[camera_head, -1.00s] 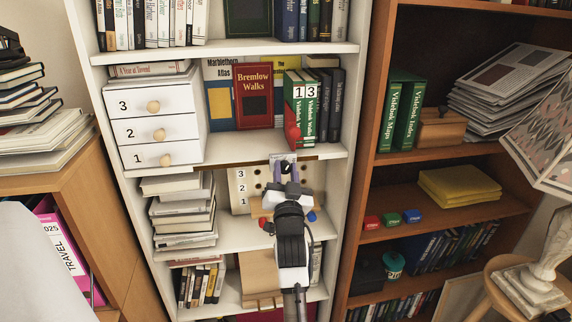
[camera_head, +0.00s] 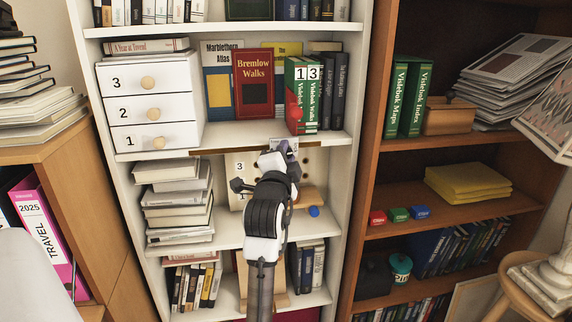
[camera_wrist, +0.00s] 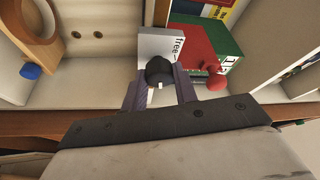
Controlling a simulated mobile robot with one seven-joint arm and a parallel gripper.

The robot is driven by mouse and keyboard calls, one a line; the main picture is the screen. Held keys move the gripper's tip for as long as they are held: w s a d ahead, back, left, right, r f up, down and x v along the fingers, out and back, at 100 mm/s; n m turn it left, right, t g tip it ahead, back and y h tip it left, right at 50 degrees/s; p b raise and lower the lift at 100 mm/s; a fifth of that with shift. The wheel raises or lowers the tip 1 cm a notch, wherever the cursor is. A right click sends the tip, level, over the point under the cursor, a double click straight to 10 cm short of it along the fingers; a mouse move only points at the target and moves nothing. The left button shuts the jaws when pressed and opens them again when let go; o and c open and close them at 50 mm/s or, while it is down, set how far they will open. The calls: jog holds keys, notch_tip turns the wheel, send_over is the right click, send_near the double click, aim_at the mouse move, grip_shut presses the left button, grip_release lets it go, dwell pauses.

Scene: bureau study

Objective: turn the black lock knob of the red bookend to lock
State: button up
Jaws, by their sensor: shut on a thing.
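The black lock knob (camera_wrist: 159,72) sits between the two purple fingertips of my gripper (camera_wrist: 160,88) in the wrist view. My gripper is shut on the knob; a short white mark shows on its near side. Behind it is a pale plate (camera_wrist: 160,44) with the word "free" readable; any other lettering is hidden. The plate also shows at the shelf edge in the head view (camera_head: 290,144). The red bookend (camera_wrist: 192,38) with a red ball (camera_wrist: 216,82) stands right of the knob. In the head view the red bookend (camera_head: 293,112) is against green books (camera_head: 306,72).
A stack of books (camera_head: 178,200) is to the left, white drawers (camera_head: 148,105) above left. A bookcase upright (camera_head: 345,180) stands right.

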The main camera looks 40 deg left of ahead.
jog(key=shift+m+h+b, duration=0.3)
jog(key=shift+m+b, duration=0.05)
jog(key=shift+m, duration=0.65)
jog(key=shift+g, duration=0.3)
jog(key=o, duration=1)
jog(key=shift+c, duration=0.2)
jog(key=shift+s, duration=0.1)
jog(key=r+b+v, duration=0.1)
jog(key=b+v, duration=0.2)
jog(key=v, duration=1)
jog(key=shift+s+d+f, duration=0.25)
jog(key=shift+s+f, duration=0.05)
jog(key=shift+f, duration=0.15)
